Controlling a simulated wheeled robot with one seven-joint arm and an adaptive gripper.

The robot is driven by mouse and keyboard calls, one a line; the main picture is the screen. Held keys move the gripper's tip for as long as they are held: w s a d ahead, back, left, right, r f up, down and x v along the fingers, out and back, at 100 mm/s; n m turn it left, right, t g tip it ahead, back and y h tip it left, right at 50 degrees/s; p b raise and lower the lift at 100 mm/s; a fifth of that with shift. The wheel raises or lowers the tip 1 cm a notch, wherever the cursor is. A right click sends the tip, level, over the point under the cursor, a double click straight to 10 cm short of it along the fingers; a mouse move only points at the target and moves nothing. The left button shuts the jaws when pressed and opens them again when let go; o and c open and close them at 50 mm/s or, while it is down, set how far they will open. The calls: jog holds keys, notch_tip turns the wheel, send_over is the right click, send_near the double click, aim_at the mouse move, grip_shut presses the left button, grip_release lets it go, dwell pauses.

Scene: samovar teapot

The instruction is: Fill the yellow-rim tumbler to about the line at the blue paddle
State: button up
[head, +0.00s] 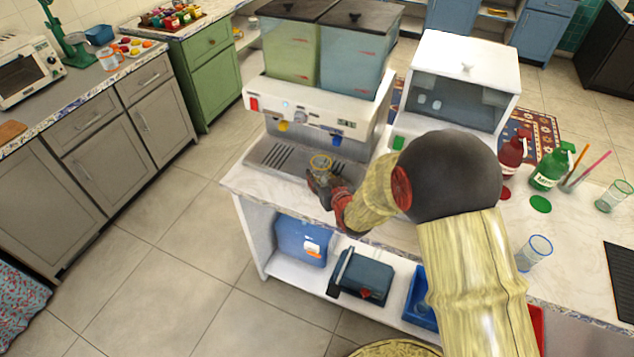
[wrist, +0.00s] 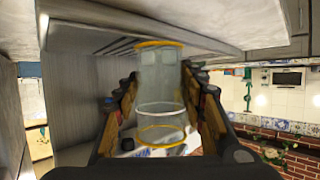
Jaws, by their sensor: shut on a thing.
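The yellow-rim tumbler (head: 320,162) is clear and held at the front of the dispenser (head: 312,118), over the drip tray's edge. My gripper (head: 322,180) is shut around it. In the wrist view the tumbler (wrist: 160,85) sits between both fingers, with yellow rings and a paler ring on it. Whether it holds liquid, I cannot tell. The blue paddle (head: 336,140) is just behind and right of the tumbler's rim; contact cannot be made out. The yellow paddle (head: 283,126) is farther left. The tanks above hold yellow-green liquid (head: 290,55) and blue liquid (head: 350,65).
A white glass-fronted cabinet (head: 465,75) stands right of the dispenser. Red (head: 513,150) and green (head: 550,168) bottles, a blue-rim tumbler (head: 535,250) and a green-rim tumbler (head: 613,195) stand on the right counter. The drip tray's left part (head: 275,155) is clear.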

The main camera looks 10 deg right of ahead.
jog(key=shift+w+d, duration=0.75)
jog(key=shift+w, duration=0.3)
jog(key=shift+w+d, duration=0.8)
jog(key=shift+w, duration=0.3)
jog(key=shift+w+d, duration=0.75)
jog(key=shift+w, duration=0.3)
jog(key=shift+w+d+b, duration=0.4)
jog(key=shift+w+d, duration=0.2)
jog(key=shift+w, duration=0.2)
jog(key=shift+s+a, duration=0.1)
dwell(2.3)
jog(key=shift+s+a+b, duration=0.15)
jog(key=shift+s+a, duration=0.55)
jog(key=shift+s, duration=0.3)
jog(key=shift+s+a+b, duration=0.15)
jog(key=shift+s+a, duration=0.55)
jog(key=shift+s, duration=0.25)
